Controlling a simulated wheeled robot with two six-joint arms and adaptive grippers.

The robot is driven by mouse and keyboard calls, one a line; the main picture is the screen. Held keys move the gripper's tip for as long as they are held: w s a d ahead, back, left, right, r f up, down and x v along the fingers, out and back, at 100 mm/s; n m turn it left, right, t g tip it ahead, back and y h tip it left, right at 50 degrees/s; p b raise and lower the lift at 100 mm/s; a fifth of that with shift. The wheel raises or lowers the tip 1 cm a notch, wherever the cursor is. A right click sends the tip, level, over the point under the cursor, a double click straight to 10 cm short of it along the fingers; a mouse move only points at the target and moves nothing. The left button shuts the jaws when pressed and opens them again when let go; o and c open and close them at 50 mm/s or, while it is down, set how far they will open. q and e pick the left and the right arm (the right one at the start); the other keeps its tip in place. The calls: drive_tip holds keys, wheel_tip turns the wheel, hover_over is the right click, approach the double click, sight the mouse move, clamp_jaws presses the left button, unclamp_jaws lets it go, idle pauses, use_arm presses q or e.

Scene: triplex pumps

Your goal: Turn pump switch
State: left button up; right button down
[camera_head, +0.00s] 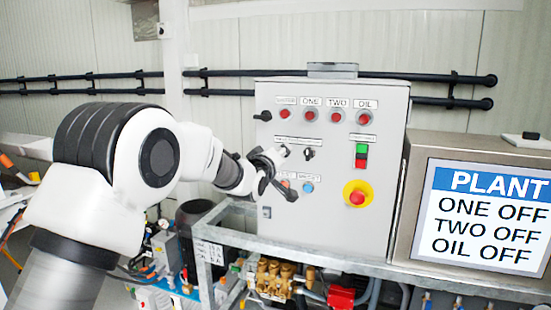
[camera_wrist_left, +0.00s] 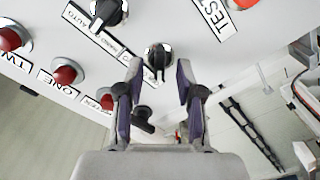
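The grey control cabinet (camera_head: 330,225) carries two black rotary switches in its middle row. The left switch (camera_head: 284,150) is partly hidden by my left gripper (camera_head: 266,168); the right switch (camera_head: 309,153) is clear. In the left wrist view, one black switch (camera_wrist_left: 157,57) sits between the fingertips of my left gripper (camera_wrist_left: 159,66). The fingers are apart, with a gap on both sides of the knob; contact cannot be told. The other switch (camera_wrist_left: 108,12) is at the top, beside an AUTO label. My right gripper is in neither view.
Red lamps (camera_head: 310,116) line the cabinet top. A black handle (camera_head: 263,115) juts out at its left edge. A red emergency button (camera_head: 357,197) sits lower right. The screen (camera_head: 487,215) reads ONE OFF, TWO OFF, OIL OFF. A metal rail (camera_head: 330,255) runs below.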

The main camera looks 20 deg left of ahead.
use_arm(q)
drive_tip(key=s, duration=1.1)
drive_tip(key=shift+s+a, duration=0.15)
drive_tip(key=shift+s, duration=0.15)
